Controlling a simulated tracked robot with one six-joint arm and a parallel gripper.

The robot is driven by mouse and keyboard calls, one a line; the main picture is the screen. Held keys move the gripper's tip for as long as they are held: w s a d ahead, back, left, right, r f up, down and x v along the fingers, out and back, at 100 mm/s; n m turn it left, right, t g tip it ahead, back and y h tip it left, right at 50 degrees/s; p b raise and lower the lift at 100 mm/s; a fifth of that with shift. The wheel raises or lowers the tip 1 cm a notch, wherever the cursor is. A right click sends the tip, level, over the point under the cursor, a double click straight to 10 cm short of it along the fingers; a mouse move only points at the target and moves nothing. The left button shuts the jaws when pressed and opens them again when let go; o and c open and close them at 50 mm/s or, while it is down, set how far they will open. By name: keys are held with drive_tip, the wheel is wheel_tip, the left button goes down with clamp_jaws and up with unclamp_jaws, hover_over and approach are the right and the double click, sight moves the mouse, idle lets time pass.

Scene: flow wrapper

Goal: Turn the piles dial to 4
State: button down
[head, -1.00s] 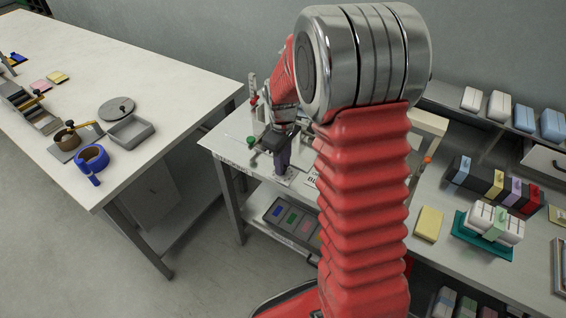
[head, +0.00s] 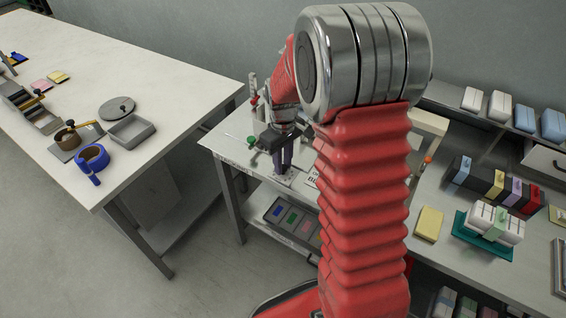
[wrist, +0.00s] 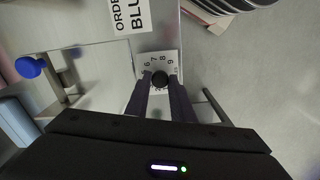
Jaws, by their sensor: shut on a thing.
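The piles dial is a small dark round knob (wrist: 160,79) on a pale plate (wrist: 172,59) with numbers around it. In the wrist view I can read 6, 7, 8 and 9 on the plate; the other numbers are hidden by my fingers or unclear. My gripper (wrist: 161,86) is shut on the knob, one finger on each side. In the head view my gripper (head: 283,167) points down at the plate near the front edge of the small table, and the knob is hidden there. I cannot tell which number the knob points to.
A printed card reading "ORDER BLU…" (wrist: 130,14) lies beside the plate. A blue round knob (wrist: 29,67) is at left in the wrist view. A dark tray with coloured pieces (head: 292,222) sits on the shelf below. The white table (head: 100,60) stands apart at left.

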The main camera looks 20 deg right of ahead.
drive_tip(key=shift+m, duration=1.5)
drive_tip(key=c, duration=1.5)
unclamp_jaws()
drive_tip(key=shift+c, duration=0.2)
drive_tip(key=shift+r, duration=0.1)
wheel_tip(320, 180, up, 14)
drive_tip(key=shift+f, duration=0.25)
